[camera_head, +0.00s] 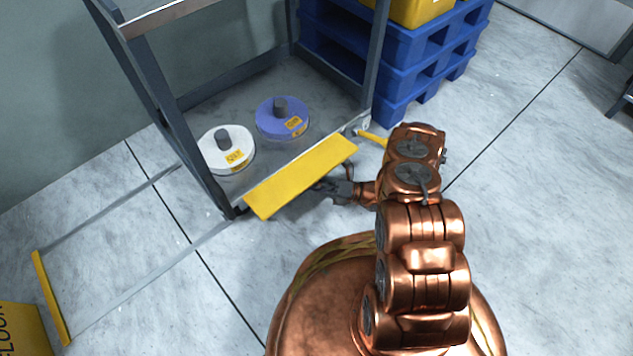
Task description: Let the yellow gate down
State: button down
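The yellow gate (300,177) is a flat, plain panel along the front edge of the rack's low shelf. It slants in the picture from lower left to upper right; I cannot tell its exact tilt. My gripper (333,187) is dark and sits just in front of the gate's right half, close to its lower edge. Part of the gripper is small and dark here, so I cannot tell if its fingers are open or touch the gate. A small yellow bar (373,138) sticks out by the rack's right front post, partly behind my arm.
A white spool (211,157) and a purple spool (268,124) lie on the grey shelf behind the gate. Blue pallets (400,60) with a yellow box (420,10) stand behind right. A yellow floor strip (50,297) and a yellow sign (20,330) are at lower left.

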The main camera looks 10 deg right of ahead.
dwell(0.3)
jog(key=c, duration=1.2)
grip_release()
jog(key=shift+v, duration=3.8)
